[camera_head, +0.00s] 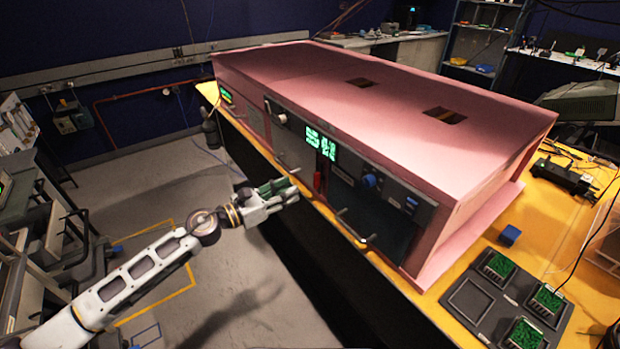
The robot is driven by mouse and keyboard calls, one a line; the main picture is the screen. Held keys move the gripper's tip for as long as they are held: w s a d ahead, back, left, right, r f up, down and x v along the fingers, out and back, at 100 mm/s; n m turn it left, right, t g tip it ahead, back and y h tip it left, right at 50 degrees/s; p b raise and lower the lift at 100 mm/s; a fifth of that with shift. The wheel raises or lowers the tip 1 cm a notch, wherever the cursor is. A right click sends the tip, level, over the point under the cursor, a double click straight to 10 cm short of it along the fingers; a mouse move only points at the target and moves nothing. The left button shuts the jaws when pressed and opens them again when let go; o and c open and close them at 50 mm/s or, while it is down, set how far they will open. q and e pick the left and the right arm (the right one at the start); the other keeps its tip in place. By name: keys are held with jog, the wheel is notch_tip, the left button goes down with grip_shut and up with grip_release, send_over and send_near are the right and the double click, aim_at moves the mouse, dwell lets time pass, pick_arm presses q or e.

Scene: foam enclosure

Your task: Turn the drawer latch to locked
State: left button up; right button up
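A pink foam enclosure (330,85) stands on a yellow bench, with dark front panels. A small red part (317,181) sits upright on the front below a green digit display (321,143). A blue knob (369,181) is to its right, and a grey knob (281,118) is at the upper left. I cannot tell for sure which of these is the drawer latch. Bar handles show on the front, one at the lower right (352,228). My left gripper (292,190) is just in front of the enclosure, left of the red part; its finger opening is unclear. My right gripper is out of view.
A dark tray (470,298) with green circuit boards lies at the bench's right front. A small blue block (509,235) stands behind it. A black device (565,176) is farther right. The floor (260,300) left of the bench is open around my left arm.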

aim_at(314, 178)
pick_arm(q)
jog(key=p+x, duration=0.1)
jog(key=x, duration=0.4)
jog(key=shift+w+d+r, duration=0.1)
jog(key=shift+p+x, duration=0.4)
jog(key=shift+x, duration=0.85)
jog(key=shift+w+d, duration=0.15)
jog(key=shift+d, duration=0.05)
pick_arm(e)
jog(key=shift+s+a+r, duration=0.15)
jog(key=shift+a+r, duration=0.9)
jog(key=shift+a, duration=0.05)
pick_arm(q)
jog(key=shift+c, duration=0.5)
grip_shut()
